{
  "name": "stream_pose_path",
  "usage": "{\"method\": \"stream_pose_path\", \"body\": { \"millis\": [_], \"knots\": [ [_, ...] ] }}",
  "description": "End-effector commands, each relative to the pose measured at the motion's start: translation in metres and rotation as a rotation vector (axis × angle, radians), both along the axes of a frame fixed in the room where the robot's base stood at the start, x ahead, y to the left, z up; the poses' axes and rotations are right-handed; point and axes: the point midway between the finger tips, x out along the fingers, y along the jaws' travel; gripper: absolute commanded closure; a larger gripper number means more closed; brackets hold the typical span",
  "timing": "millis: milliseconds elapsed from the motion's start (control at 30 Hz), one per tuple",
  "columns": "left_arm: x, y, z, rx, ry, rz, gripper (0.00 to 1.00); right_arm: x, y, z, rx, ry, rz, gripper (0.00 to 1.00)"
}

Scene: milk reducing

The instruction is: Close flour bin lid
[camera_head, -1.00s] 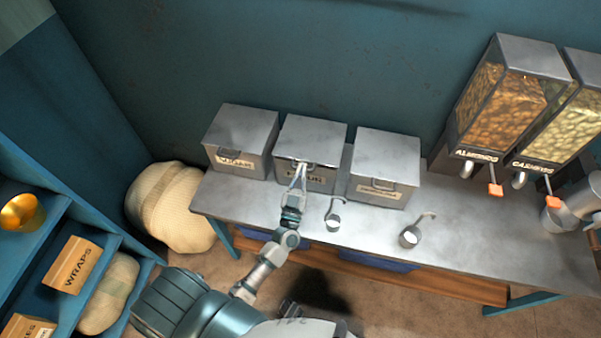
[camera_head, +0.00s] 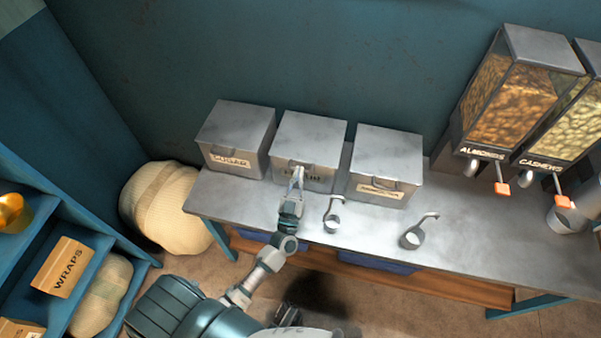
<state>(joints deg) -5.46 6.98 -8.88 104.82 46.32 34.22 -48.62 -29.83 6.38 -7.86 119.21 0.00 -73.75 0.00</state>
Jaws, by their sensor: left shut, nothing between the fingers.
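Three grey metal bins stand in a row against the wall. The middle bin (camera_head: 321,184) has a label half hidden by my gripper, so I cannot read it as flour. Its flat lid (camera_head: 309,136) lies down over the top and looks closed. The left bin (camera_head: 225,162) is labelled sugar. The right bin (camera_head: 376,189) has a label too small to read. Both of these also have their lids down. My left gripper (camera_head: 297,177) is shut and empty, at the front of the middle bin by its handle. Whether it touches is unclear. I do not see my right gripper.
Two scoops (camera_head: 333,214) and (camera_head: 412,237) with white contents stand on the metal table (camera_head: 470,240). Almond (camera_head: 515,95) and cashew (camera_head: 567,130) dispensers stand at the right. A sack (camera_head: 162,210) and blue shelves are at the left.

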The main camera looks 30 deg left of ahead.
Motion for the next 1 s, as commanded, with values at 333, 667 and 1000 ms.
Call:
{"method": "stream_pose_path", "body": {
  "millis": [333, 667, 1000],
  "knots": [
    [-0.001, -0.001, -0.013, 0.008, -0.029, -0.005, 1.0, -0.002, -0.002, 0.044, 0.001, -0.011, -0.004, 0.6],
    [-0.001, -0.001, -0.015, 0.008, -0.023, -0.006, 1.0, -0.002, -0.001, 0.044, 0.001, -0.011, -0.004, 0.6],
    [0.004, 0.0, 0.008, 0.009, -0.032, -0.005, 1.0, 0.0, 0.0, 0.003, -0.001, 0.003, 0.0, 0.6]
  ]
}}
